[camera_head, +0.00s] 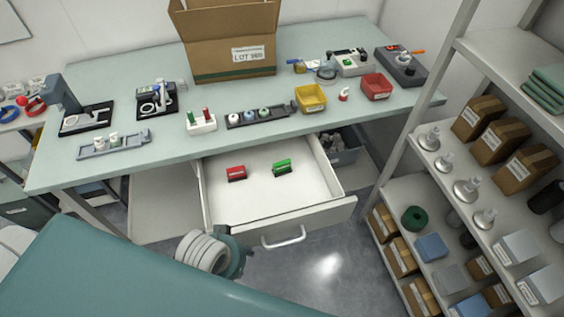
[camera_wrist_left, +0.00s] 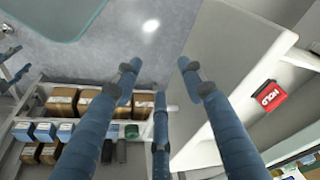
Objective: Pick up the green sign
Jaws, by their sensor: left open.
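The green sign (camera_head: 283,166) is a small block lying in the right half of an open white drawer (camera_head: 320,188) under the bench. It does not show in the left wrist view. A similar red sign (camera_head: 237,173) lies to its left in the drawer. The red sign also shows at the right of the left wrist view (camera_wrist_left: 265,98), with the word HOLD on it. My left gripper (camera_head: 238,258) is in front of the drawer, left of its handle. Its blue fingers (camera_wrist_left: 159,72) are spread and empty, apart from both signs. My right gripper is not in view.
The drawer handle (camera_head: 284,237) sticks out at the front. The bench (camera_head: 350,105) above carries a cardboard box (camera_head: 232,40), a yellow bin (camera_head: 311,99), a red bin (camera_head: 376,87) and several fixtures. A loaded shelf rack (camera_head: 400,150) stands at the right. Drawer floor around the signs is clear.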

